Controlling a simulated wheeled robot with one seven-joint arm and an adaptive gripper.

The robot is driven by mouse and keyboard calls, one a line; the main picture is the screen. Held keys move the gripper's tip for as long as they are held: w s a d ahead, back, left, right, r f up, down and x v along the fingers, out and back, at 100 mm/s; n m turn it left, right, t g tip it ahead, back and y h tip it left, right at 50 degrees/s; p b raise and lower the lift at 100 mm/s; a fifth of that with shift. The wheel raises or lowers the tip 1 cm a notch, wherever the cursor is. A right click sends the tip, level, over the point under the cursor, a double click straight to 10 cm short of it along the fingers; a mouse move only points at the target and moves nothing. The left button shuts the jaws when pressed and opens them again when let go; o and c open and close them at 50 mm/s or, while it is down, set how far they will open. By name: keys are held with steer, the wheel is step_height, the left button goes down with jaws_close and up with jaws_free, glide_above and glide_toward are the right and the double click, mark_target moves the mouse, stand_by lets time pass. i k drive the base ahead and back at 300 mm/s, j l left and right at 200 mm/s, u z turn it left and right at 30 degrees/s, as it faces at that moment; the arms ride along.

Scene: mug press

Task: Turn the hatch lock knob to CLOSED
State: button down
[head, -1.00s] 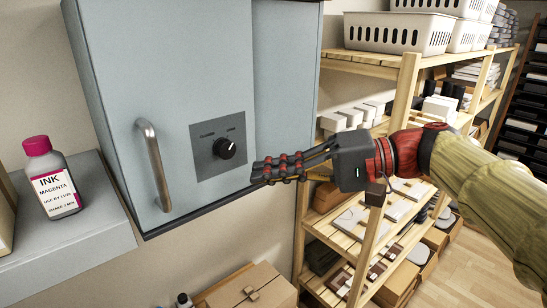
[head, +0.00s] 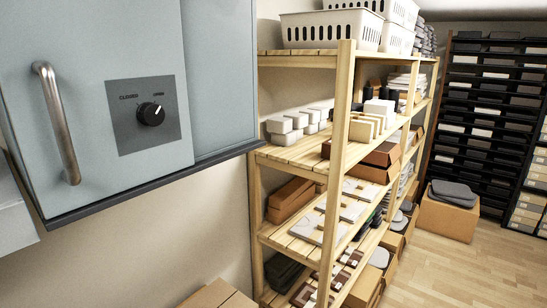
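The black hatch lock knob (head: 151,114) sits on a dark grey plate (head: 124,134) on the front of the blue-grey cabinet (head: 100,50). The plate has the word CLOSED at its upper left and another label, which looks like OPEN, at its upper right. The knob's white mark points up and to the right, toward the right label. A curved metal handle (head: 57,122) stands to the left of the plate. My gripper does not show in the head view now, and nothing touches the knob.
A wooden shelf rack (head: 340,130) with baskets, boxes and trays stands right of the cabinet. A cardboard box (head: 218,297) is at the bottom, below the cabinet. Open wooden floor (head: 440,270) lies to the right, before a dark rack (head: 490,110).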

mark_target(152, 114)
steer(key=u, duration=1.5)
